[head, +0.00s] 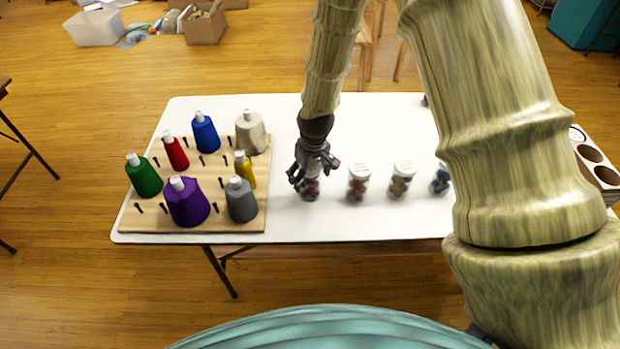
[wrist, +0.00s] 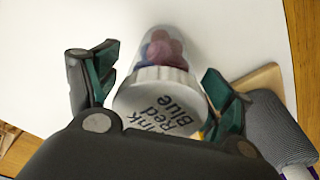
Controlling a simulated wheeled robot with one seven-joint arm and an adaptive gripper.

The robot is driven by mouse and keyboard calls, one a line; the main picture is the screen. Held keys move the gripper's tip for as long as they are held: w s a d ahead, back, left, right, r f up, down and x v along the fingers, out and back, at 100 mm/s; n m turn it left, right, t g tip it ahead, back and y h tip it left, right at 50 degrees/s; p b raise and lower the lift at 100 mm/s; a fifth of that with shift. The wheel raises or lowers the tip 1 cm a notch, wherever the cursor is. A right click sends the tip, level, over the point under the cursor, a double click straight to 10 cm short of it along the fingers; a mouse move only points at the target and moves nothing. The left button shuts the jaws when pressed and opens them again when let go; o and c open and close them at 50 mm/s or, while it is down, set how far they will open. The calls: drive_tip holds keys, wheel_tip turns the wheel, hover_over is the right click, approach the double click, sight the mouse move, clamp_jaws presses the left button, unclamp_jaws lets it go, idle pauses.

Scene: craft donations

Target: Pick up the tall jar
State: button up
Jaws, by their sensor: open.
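A clear jar with a white lid (wrist: 160,108) and red, pink and bluish contents stands between the spread fingers of my gripper (wrist: 165,85) in the wrist view. Its lid reads "Red Blue", with a partly hidden word above. In the head view my gripper (head: 311,178) is over this jar (head: 310,191) and hides its top. The fingers are open, one on each side of the jar, and not closed on it. More white-lidded jars stand to the right: one with reddish contents (head: 359,184), one with mixed contents (head: 402,180) and one with dark blue contents (head: 440,181), partly behind my arm.
A wooden peg board (head: 150,221) with several coloured thread cones stands left of the jar. The grey cone (head: 241,201) is nearest to my gripper. A white holder with round holes (head: 597,166) is at the far right. The white table (head: 330,226) is clear in front.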

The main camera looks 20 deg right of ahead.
drive_tip(key=shift+f, duration=0.5)
drive_tip(key=c, duration=1)
drive_tip(key=shift+r, duration=0.1)
